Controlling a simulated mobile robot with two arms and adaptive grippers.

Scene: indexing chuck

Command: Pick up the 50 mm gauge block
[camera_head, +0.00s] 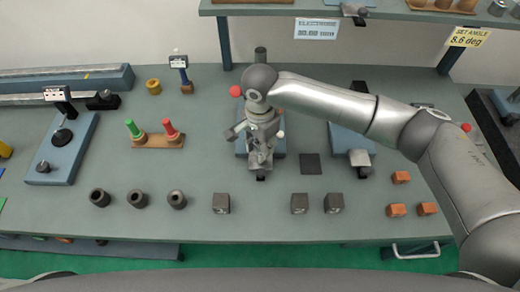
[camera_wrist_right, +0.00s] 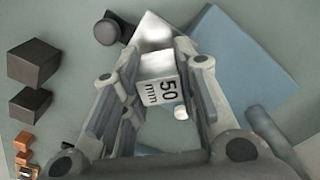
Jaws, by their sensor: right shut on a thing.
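The 50 mm gauge block (camera_wrist_right: 157,68) is a pale block with "50 mm" printed on its face, and it sits between the fingers of my right gripper (camera_wrist_right: 160,58) in the right wrist view. The fingers are shut on its sides. In the head view my right gripper (camera_head: 261,168) points down at the front of a blue fixture (camera_head: 241,148) in the middle of the table, and it hides the block there. I cannot tell whether the block touches the surface beneath. My left gripper is not in view.
Dark blocks (camera_head: 221,204) and hollow dark cylinders (camera_head: 138,198) line the table front (camera_head: 240,230). Orange blocks (camera_head: 396,210) lie at right. A wooden stand (camera_head: 158,141) holds green and red plugs. A dark square (camera_head: 310,164) lies right of the gripper. A shelf (camera_head: 385,13) hangs above.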

